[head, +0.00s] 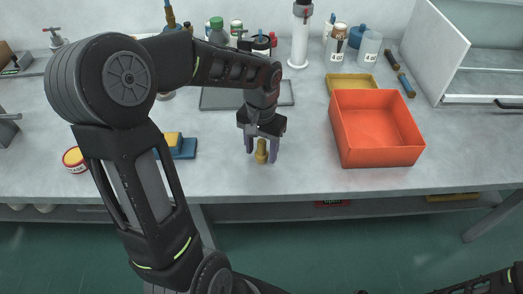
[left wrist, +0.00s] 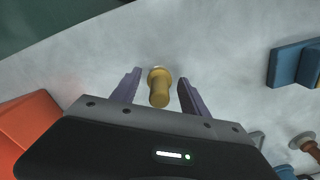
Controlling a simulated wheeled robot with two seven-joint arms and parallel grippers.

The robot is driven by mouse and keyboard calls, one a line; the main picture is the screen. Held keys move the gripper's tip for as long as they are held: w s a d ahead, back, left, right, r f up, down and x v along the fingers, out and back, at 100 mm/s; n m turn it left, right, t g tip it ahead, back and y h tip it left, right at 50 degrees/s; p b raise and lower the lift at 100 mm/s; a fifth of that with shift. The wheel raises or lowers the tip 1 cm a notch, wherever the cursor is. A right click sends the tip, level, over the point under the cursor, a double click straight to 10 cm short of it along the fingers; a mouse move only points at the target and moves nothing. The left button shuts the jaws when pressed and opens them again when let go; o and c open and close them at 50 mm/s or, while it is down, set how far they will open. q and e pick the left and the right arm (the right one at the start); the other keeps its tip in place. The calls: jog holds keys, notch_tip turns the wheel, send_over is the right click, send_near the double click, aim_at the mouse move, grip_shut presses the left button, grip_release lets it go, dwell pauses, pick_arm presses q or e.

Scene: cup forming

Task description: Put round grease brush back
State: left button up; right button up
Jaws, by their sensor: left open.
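My left gripper (head: 262,150) is open, fingers pointing down over the front half of the bench. A small tan-yellow upright piece (head: 261,152), which looks like the handle of the round brush, stands between its fingers. In the left wrist view this tan handle (left wrist: 159,90) has a pale round base and sits between the two purple fingers (left wrist: 158,92), with a visible gap on each side. I cannot make out bristles. My right gripper is out of view; only part of my right arm shows at the lower right.
An orange bin (head: 376,150) stands right of the gripper, a yellow tray (head: 351,81) behind it. A blue block with a yellow top (head: 178,146) and a red-yellow tin (head: 74,159) lie left. A dark mat (head: 221,99) and bottles (head: 217,32) are behind. The bench front is clear.

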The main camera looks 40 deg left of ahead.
pick_arm(q)
notch_tip(320, 180, up, 11)
jog(key=shift+r, duration=0.15)
jog(key=shift+d, duration=0.1)
dwell(0.9)
